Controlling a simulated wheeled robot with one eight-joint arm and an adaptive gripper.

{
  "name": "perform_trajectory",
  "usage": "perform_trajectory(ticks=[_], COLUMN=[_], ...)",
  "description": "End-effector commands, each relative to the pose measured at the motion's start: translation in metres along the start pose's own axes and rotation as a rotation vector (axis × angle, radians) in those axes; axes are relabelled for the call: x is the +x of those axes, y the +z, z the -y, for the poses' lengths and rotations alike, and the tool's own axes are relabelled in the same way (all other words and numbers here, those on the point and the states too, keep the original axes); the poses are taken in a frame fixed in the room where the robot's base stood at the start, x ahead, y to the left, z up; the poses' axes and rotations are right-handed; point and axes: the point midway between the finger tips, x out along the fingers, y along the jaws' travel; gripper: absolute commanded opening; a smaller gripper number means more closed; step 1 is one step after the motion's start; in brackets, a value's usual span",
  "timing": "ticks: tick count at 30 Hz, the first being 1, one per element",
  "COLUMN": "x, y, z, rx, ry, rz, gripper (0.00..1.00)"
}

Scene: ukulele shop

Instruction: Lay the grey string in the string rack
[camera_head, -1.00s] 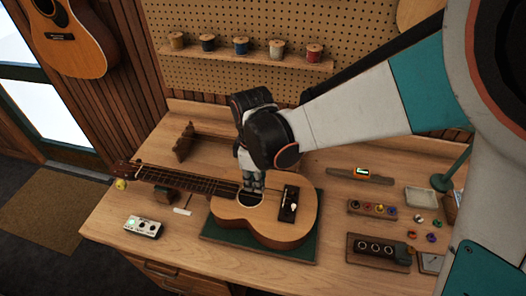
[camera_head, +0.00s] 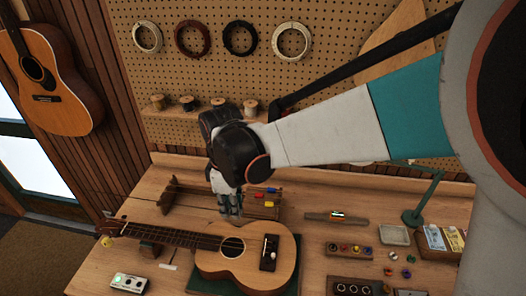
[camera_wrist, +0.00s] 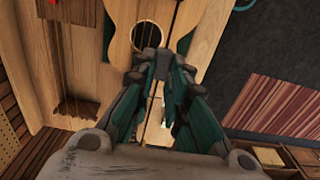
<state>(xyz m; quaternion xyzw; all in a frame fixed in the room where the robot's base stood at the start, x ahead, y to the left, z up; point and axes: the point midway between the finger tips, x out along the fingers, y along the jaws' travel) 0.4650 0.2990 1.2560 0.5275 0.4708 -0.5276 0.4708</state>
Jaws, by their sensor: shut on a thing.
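My gripper (camera_head: 232,212) is shut and hangs in front of the string rack, above and behind the ukulele (camera_head: 268,270). In the wrist view my gripper (camera_wrist: 160,68) points toward the ukulele (camera_wrist: 125,48). A thin strand, apparently the grey string (camera_wrist: 152,108), runs between its fingers; it is too fine to make out in the head view. The wooden string rack (camera_head: 167,194) stands at the back of the bench, partly hidden by my gripper, with yellow, red and blue string ends at its right. It also shows in the wrist view (camera_wrist: 75,108), with several strings.
A pedal-like box (camera_head: 128,282) lies at the front left. A green lamp stand (camera_head: 413,215), a small tray (camera_head: 394,235) and knob holders (camera_head: 350,250) occupy the right. Pegboard is behind.

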Motion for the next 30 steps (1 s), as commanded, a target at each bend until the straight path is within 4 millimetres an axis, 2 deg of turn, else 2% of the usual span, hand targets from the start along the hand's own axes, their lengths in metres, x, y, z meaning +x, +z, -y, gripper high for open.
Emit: perform_trajectory(ticks=[18,27,30], x=[-0.034,-0.033,-0.027], y=[0.001,0.001,0.000], z=[0.004,0.004,0.002], rx=[-0.004,-0.004,-0.012], ry=[0.000,0.000,0.000], rz=[0.000,0.000,0.000], gripper=[0.03,0.03,0.03])
